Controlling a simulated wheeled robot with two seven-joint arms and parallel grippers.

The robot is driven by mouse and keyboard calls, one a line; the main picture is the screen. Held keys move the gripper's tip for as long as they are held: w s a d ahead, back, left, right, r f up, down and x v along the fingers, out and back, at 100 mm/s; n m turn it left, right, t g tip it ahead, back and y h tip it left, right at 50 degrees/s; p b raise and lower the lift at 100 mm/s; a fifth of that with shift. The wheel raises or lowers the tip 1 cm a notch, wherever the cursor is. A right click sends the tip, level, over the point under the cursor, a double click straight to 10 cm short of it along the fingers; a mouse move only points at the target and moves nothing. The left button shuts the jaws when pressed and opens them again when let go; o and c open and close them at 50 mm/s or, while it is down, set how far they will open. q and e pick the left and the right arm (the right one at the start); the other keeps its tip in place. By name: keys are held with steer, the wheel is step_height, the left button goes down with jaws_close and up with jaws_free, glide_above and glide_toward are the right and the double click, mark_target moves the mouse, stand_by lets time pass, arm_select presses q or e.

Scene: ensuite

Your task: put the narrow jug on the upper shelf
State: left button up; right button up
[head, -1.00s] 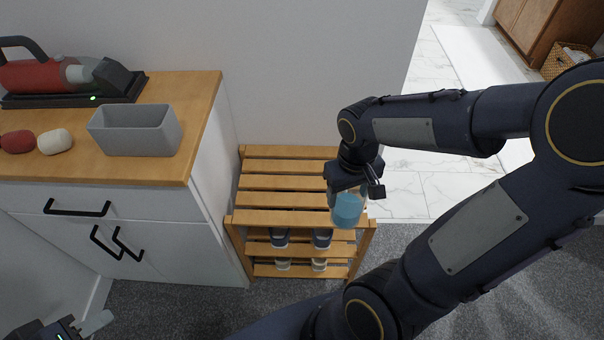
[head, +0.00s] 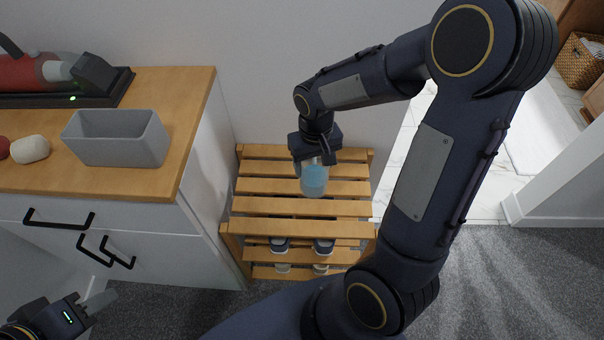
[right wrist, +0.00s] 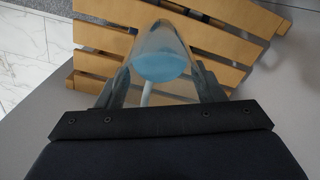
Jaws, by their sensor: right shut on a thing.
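The narrow jug (head: 314,184) is clear with blue contents. It also shows in the right wrist view (right wrist: 162,62), between the fingers. My right gripper (head: 318,160) is shut on it; the fingers also show in the right wrist view (right wrist: 160,88). The jug is over the slatted top of the wooden rack (head: 275,207), the upper shelf, near its middle. I cannot tell whether its base touches the slats. My left gripper (head: 97,303) is at the bottom left, away from the rack; its jaw opening is unclear.
Shoes (head: 323,246) stand on the rack's lower levels. A white cabinet (head: 165,235) with a wooden top stands left of the rack, holding a grey bin (head: 118,150), a handheld vacuum (head: 62,78) and soap-like pieces (head: 30,149). The rack's top slats look clear around the jug.

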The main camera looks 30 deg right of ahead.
mark_target(314, 167)
steer(key=w+a+f+b, duration=0.1)
steer(key=w+f, duration=0.2)
steer(key=f, duration=0.4)
steer(key=shift+w+a+f, duration=0.2)
steer(key=shift+f, duration=0.15)
steer(key=o, duration=0.7)
steer(key=shift+f+b, duration=0.1)
steer(key=shift+b, duration=0.2)
steer(key=o, duration=0.5)
steer(key=shift+c, duration=0.2)
